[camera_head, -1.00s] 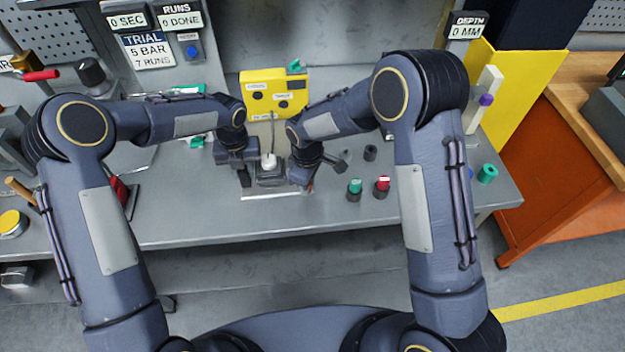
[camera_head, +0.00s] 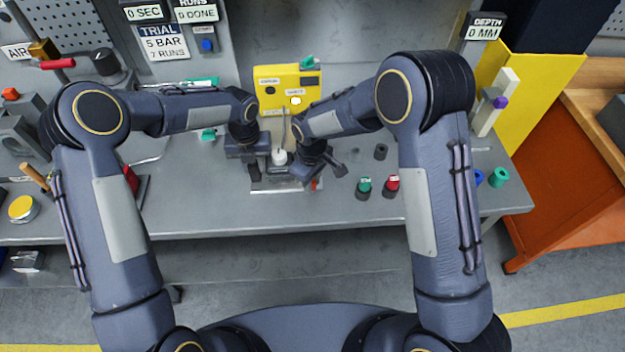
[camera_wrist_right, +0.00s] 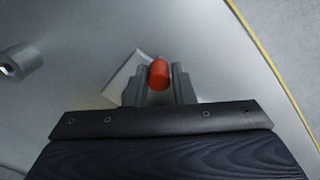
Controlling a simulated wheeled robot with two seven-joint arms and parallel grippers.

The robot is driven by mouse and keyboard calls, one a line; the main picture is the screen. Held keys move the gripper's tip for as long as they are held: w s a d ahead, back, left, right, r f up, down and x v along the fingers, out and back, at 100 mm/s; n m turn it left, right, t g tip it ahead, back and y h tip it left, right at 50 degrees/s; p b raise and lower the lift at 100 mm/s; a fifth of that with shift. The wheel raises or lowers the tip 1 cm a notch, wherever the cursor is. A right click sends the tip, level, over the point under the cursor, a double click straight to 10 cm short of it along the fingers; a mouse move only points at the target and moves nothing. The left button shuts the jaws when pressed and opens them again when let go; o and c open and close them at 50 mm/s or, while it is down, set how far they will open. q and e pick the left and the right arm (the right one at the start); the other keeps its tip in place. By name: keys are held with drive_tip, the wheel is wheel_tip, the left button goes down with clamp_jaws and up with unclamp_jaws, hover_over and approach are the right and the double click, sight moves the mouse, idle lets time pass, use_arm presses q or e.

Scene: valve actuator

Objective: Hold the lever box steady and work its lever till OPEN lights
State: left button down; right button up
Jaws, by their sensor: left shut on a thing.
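The lever box is a small grey box with a white knob (camera_head: 279,156) on top, low in front of the yellow indicator box (camera_head: 283,77). My left gripper (camera_head: 266,172) is shut on the lever box from the left; the arm partly hides it. My right gripper (camera_head: 315,180) is at the box's right side. In the right wrist view its two fingers (camera_wrist_right: 160,85) flank a red lever grip (camera_wrist_right: 159,74); whether they press on it is unclear. One round lamp (camera_head: 296,100) on the yellow box is lit white; its label is too small to read surely.
A green-topped peg (camera_head: 364,185) and a red-topped peg (camera_head: 391,184) stand right of my right gripper. A dark cylinder (camera_head: 381,152) stands behind them. The grey bench (camera_head: 210,222) is clear along its front edge.

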drive_tip(key=o, duration=0.3)
drive_tip(key=shift+o, duration=0.2)
wheel_tip(320, 180, up, 12)
idle(0.4)
drive_tip(key=shift+s, duration=0.1)
